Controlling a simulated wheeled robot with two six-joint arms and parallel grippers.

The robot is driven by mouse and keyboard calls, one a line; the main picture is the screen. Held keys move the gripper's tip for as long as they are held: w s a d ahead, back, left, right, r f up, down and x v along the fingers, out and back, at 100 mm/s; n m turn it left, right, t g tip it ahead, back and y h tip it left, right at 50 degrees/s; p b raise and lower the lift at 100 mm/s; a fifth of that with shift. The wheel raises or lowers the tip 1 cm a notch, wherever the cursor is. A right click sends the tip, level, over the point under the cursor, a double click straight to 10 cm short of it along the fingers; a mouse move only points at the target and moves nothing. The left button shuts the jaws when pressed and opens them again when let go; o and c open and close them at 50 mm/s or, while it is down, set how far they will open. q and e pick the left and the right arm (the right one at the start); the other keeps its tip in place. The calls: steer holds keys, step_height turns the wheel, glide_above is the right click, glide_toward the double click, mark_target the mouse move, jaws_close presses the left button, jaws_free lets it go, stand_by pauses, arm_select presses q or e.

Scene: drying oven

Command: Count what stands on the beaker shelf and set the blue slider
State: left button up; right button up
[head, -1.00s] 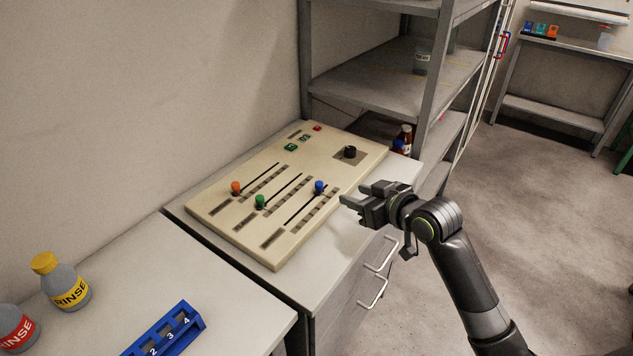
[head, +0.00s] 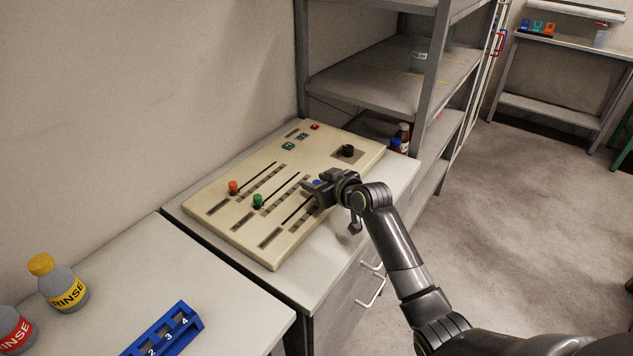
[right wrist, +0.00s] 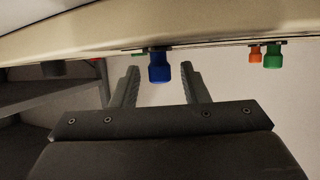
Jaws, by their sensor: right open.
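The cream slider panel (head: 225,210) lies on the counter. Its blue slider knob (head: 317,183) is mostly covered by my right gripper (head: 312,188) in the head view. In the right wrist view the blue knob (right wrist: 159,66) stands between the two open fingers of my right gripper (right wrist: 160,88), with a gap on each side. A beaker (head: 419,60) with a label stands on the grey rack's shelf (head: 365,82). A post partly hides that shelf. My left gripper is out of view.
Bottles (head: 401,136) stand low behind the panel near the rack. A black dial (head: 348,151) rises from the panel's far right. Rinse bottles (head: 64,288) and a blue numbered rack (head: 165,330) are on the near counter. The floor at right is clear.

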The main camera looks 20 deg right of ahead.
mark_target(299, 209)
steer(key=shift+w+a+f, duration=0.1)
steer(key=shift+w, duration=0.15)
jaws_close()
steer(key=s+a+p, duration=0.4)
steer(key=a, duration=0.1)
steer(key=shift+s+a, duration=0.15)
steer(key=shift+a, duration=0.05)
steer(key=shift+s+a, duration=0.2)
steer(key=shift+a, duration=0.1)
jaws_free()
steer(key=shift+d, duration=0.1)
